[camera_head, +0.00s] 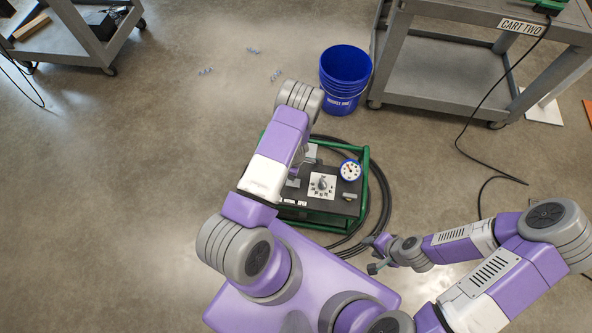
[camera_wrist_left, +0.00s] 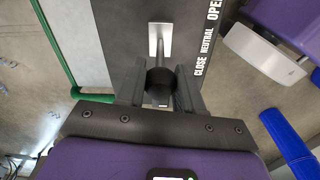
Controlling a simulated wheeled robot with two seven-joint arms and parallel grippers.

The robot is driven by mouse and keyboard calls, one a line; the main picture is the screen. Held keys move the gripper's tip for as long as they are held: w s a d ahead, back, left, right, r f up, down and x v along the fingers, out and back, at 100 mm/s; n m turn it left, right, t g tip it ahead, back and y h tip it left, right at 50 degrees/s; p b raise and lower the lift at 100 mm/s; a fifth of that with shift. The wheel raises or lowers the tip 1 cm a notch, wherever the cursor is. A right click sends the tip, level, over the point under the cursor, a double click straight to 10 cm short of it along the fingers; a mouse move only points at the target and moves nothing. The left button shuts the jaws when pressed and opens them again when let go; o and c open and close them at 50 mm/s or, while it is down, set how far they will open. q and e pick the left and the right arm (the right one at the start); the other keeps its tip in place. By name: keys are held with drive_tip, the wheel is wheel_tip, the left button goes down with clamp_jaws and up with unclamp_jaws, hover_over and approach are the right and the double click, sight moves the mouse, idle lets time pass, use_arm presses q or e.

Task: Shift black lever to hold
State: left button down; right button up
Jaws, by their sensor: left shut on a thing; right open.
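The green-framed machine (camera_head: 318,216) stands on the floor, its dark top partly covered by my left arm in the head view. In the left wrist view, a black lever (camera_wrist_left: 159,80) comes up from a silver slot plate (camera_wrist_left: 160,36). The panel beside it reads CLOSE, NEUTRAL and OPEN. My left gripper (camera_wrist_left: 160,92) is shut on the lever's black knob, a finger on each side. The lever's exact setting cannot be told from this angle. My right gripper (camera_head: 374,255) is open and empty, apart from the machine at its lower right.
The panel carries a white dial plate (camera_head: 322,186) with a knob and a round gauge (camera_head: 349,170). Black hose (camera_head: 383,200) is coiled around the machine. A blue bucket (camera_head: 344,78) stands behind it. A grey cart (camera_head: 440,75) is at upper right. Floor at left is mostly clear.

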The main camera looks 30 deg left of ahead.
use_arm(q)
drive_tip(key=shift+d, duration=0.1)
drive_tip(key=c, duration=0.7)
unclamp_jaws()
drive_tip(key=shift+c, duration=0.2)
wheel_tip(320, 180, up, 8)
drive_tip(key=shift+d+f+p, duration=0.1)
drive_tip(key=shift+f+p, duration=0.1)
drive_tip(key=shift+p, duration=0.9)
